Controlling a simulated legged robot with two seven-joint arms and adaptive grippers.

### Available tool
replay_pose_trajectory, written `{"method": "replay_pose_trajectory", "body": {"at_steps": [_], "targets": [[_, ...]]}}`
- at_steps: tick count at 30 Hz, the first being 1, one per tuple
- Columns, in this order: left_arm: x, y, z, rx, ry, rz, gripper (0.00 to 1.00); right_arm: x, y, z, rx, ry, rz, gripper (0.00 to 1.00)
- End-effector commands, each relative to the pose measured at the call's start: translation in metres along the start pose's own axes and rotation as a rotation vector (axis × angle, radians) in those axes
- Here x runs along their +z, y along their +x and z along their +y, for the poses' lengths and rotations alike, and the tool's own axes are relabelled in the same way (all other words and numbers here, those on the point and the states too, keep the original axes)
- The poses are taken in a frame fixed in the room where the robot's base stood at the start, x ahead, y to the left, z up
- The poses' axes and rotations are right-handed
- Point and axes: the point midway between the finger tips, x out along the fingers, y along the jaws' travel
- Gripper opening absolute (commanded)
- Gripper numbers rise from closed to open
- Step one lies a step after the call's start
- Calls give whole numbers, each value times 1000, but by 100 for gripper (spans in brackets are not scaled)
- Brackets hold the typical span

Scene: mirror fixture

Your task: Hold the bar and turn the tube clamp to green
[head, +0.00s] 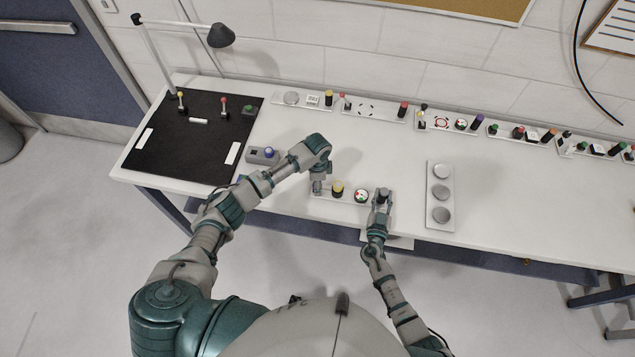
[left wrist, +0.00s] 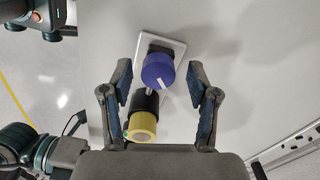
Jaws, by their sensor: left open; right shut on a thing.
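A white fixture plate (head: 349,194) lies near the table's front edge. It bears a yellow-topped black cylinder (head: 338,188) and a round red-and-green dial (head: 361,196). In the left wrist view a blue-purple knob (left wrist: 158,71) with a white line sits on the plate, beside the yellow-topped cylinder (left wrist: 142,125). My left gripper (head: 318,189) is open at the plate's left end; its fingers (left wrist: 158,95) stand on both sides of the knob, apart from it. My right gripper (head: 382,196) is shut on a dark upright bar at the plate's right end, mostly hidden by the fingers.
A panel with three grey discs (head: 440,171) lies to the right. A small blue-button box (head: 262,155) and a black mat (head: 180,150) are to the left. Several small fixtures line the table's back. A lamp (head: 220,36) overhangs the back left.

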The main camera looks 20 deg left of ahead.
Motion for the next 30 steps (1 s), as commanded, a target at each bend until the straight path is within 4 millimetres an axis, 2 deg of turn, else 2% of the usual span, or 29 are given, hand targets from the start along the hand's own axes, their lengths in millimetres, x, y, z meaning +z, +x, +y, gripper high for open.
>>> {"method": "replay_pose_trajectory", "body": {"at_steps": [4,10,11,12,20,30], "targets": [[0,0,0,0,0,0,60,0,0,0,1,-2,1,0],[0,0,0,1,0,0,10,0,0,1,1,-2,1,0],[0,0,0,0,0,0,2,0,0,1,1,-2,1,0],[0,0,0,0,0,0,0,0,0,1,1,-2,1,0],[1,0,-1,-1,26,-1,0,0,0,1,1,-2,1,0],[1,-1,-1,-1,220,-1,0,0,0,1,2,-2,1,0]]}}
